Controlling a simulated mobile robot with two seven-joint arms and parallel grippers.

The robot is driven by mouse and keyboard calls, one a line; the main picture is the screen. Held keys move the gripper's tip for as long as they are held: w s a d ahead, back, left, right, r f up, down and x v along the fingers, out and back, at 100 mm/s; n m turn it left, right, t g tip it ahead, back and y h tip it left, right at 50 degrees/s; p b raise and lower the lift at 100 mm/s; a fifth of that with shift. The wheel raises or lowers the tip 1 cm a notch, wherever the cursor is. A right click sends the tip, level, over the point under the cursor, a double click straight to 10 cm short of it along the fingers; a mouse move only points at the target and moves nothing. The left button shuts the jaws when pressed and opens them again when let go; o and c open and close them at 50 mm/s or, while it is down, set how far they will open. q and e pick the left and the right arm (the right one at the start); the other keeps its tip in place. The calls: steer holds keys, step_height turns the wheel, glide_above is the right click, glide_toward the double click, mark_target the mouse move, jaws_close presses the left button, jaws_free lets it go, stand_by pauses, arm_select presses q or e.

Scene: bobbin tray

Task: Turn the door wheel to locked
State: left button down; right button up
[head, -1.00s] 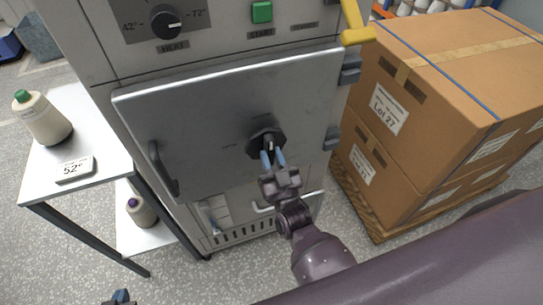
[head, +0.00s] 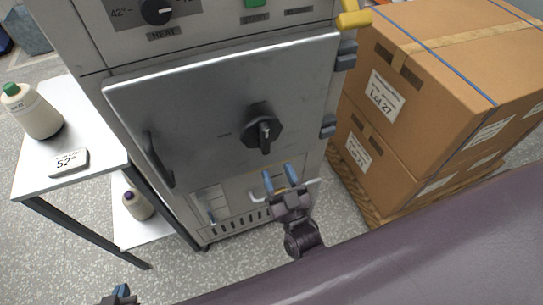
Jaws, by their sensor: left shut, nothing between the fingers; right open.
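The door wheel (head: 263,134) is a dark knob with a raised grip bar on the grey metal door (head: 200,110) of the machine. Its bar points roughly up and down, slightly tilted. The small lettering beside the wheel is too small to read. The door sits against the cabinet, with a dark handle (head: 158,160) on its left. My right gripper (head: 281,178) is open and empty, below the wheel and apart from it, in front of the lower panel. My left gripper (head: 121,291) is shut and empty at the bottom left, only partly in view.
A heat dial (head: 157,11) and a green start button (head: 257,3) are above the door. A white side table (head: 88,115) at left holds a cone bobbin (head: 32,111) and a "52°" display (head: 69,162). Stacked cartons (head: 440,60) on a pallet stand close at right.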

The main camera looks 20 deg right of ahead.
steer(key=shift+v, duration=1.55)
